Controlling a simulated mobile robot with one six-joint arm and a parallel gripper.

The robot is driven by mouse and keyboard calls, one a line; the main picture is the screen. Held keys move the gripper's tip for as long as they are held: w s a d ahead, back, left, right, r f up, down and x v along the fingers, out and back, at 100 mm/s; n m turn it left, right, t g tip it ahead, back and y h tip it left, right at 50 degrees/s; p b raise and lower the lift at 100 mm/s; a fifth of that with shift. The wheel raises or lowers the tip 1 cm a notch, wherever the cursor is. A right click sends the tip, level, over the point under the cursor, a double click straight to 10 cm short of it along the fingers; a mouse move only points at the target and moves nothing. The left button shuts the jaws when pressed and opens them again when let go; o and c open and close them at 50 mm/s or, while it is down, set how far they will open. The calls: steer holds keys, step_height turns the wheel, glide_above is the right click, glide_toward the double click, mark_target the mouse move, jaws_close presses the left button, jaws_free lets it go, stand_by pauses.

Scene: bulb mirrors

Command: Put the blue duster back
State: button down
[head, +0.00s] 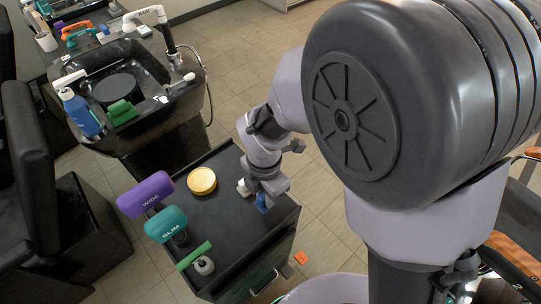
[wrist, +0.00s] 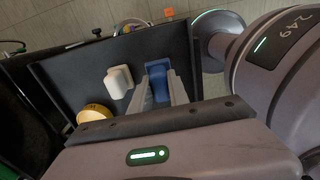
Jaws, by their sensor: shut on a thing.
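The blue duster (head: 262,202) is at the right side of the black trolley top (head: 225,225), partly hidden by my gripper. In the wrist view the duster (wrist: 158,84) is a blue block with a wider end, lying between my two grey fingers. My gripper (head: 264,196) is shut on it, low over the trolley top; the fingers also show in the wrist view (wrist: 160,88). I cannot tell whether the duster touches the surface.
A white block (wrist: 118,82) stands just left of the duster. A round yellow tin (head: 202,181), purple WIDE (head: 146,194) and teal SLIM (head: 167,224) pieces, a green bar (head: 194,256) and a small white pot (head: 204,266) are on the trolley. A black basin (head: 135,130) stands behind.

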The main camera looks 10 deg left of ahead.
steer(key=shift+f+b, duration=0.75)
steer(key=shift+f, duration=0.8)
steer(key=shift+s+f, duration=0.1)
steer(key=shift+f, duration=0.1)
steer(key=c, duration=1.3)
jaws_free()
steer(key=shift+o, duration=0.2)
